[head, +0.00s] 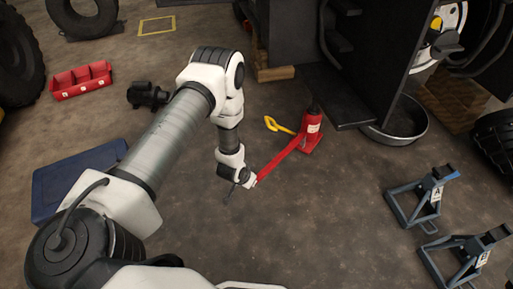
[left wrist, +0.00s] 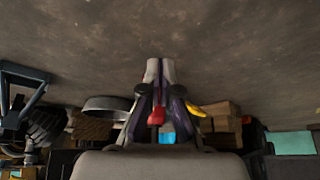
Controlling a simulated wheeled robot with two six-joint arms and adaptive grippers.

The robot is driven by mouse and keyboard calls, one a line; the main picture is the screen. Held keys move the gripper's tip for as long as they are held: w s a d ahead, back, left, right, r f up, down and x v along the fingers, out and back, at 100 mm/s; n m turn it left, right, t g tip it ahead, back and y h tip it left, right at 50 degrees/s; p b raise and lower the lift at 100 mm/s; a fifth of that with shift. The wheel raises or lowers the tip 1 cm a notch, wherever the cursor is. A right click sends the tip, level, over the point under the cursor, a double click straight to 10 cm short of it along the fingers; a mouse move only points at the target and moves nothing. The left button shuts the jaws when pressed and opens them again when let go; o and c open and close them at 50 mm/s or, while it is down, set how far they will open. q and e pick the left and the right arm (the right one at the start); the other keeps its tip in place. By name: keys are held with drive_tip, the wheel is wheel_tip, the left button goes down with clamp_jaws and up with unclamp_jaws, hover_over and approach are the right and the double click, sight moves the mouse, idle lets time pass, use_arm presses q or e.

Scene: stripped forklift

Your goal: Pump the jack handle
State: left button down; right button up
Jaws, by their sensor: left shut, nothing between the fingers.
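The red bottle jack (head: 312,130) stands upright on the floor right of centre in the head view. Its long red jack handle (head: 282,158) slopes down and left, and its near end meets the side of my left gripper (head: 229,194). I cannot tell whether they touch. The gripper hides anything past that end. In the left wrist view my left gripper (left wrist: 158,66) has its fingertips together with nothing held. A red part (left wrist: 157,117) shows behind and between the finger bases, likely the jack or its handle. My right gripper is not in view.
Blue axle stands (head: 418,200) are at the right. A red bin (head: 80,80) and blue box (head: 75,180) lie left.

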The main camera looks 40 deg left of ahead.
use_arm(q)
drive_tip(key=s+r+p, duration=0.1)
drive_tip(key=s+r, duration=0.2)
idle(0.8)
